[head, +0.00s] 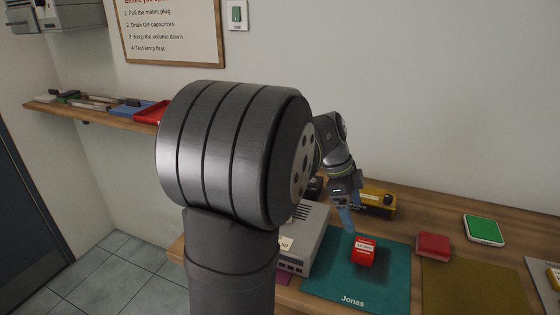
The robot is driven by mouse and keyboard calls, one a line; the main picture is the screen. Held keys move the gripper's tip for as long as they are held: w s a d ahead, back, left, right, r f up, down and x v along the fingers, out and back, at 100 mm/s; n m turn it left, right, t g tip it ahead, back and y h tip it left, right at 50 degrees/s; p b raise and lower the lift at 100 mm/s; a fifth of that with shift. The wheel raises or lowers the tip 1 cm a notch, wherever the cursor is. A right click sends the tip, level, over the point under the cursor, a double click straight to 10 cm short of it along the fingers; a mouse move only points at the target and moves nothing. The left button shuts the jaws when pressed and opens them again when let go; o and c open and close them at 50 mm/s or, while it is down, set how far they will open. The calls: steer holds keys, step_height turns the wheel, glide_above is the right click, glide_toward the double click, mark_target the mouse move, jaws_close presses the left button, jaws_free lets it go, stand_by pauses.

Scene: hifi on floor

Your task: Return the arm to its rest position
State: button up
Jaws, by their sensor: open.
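My arm rises large in the middle of the head view and hides part of the bench behind it. My gripper (346,219) is small beyond it, pointing down above the back edge of the teal mat marked "Jonas" (325,287). It is open, and nothing shows between its fingers. A red block with a white label (363,252) sits on the teal mat, just in front and to the right of the gripper, apart from it as far as I can tell.
A grey box (303,240) stands left of the mat. A yellow box (379,203) is behind the gripper. A red block (433,244), an olive mat (470,288) and a green-topped tile (484,229) lie to the right. A wall shelf (100,112) holds several items.

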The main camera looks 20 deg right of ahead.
mark_target(366, 247)
steer(key=x, duration=1.1)
steer(key=shift+s+f, duration=0.15)
steer(key=shift+d+r, duration=0.15)
steer(key=shift+r, duration=1.8)
steer(key=shift+f, duration=0.15)
